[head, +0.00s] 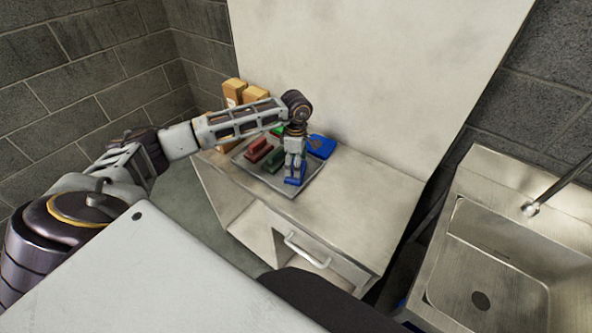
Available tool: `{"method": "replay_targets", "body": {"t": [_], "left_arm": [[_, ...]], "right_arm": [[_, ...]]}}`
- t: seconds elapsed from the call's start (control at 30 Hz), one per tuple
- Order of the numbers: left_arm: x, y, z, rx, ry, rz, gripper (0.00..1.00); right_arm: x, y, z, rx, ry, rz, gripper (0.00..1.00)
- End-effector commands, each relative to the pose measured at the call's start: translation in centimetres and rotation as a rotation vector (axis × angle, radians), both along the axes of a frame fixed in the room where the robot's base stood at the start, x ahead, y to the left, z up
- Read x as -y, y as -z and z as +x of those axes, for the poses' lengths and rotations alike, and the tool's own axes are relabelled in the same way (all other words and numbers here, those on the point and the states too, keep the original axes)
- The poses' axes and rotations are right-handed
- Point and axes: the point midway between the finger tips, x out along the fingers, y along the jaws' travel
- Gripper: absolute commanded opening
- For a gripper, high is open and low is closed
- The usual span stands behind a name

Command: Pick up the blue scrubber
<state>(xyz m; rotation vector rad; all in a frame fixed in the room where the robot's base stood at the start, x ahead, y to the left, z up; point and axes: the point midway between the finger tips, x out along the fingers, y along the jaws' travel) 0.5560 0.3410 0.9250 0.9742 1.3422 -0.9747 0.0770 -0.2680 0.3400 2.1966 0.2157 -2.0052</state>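The blue scrubber (293,181) is at the front right of a grey metal tray (290,193) on a low cabinet. My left gripper (295,172) points down directly over it, with its fingers at or around the scrubber's top. The gripper partly hides the scrubber, and the fingers are too small to tell whether they are closed on it. The scrubber appears to be still at the tray. My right gripper is not in view.
A red scrubber (258,149) and a green scrubber (275,158) sit left of the blue one in the tray. A blue item (321,146) lies behind right. Tan boxes (234,90) stand at the back. The cabinet top (365,190) is clear at right; a sink (490,270) stands beyond.

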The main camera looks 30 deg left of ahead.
Motion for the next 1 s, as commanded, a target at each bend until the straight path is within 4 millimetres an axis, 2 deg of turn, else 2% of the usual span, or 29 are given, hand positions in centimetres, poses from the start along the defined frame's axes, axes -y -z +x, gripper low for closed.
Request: {"method": "replay_targets", "body": {"t": [0.27,0.47,0.77,1.0], "left_arm": [[0.0,-0.3,0.1,0.001,0.000,-0.001,0.40],[0.0,-1.6,0.1,0.003,0.000,0.001,0.40],[0.0,-5.8,0.1,0.004,0.000,-0.001,0.40],[0.0,-8.8,0.1,0.003,-0.001,0.000,0.40]], "right_arm": [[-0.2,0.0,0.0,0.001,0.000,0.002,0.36],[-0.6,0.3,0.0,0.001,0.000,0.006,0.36],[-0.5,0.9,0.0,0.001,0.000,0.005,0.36],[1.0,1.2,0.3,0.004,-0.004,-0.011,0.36]]}}
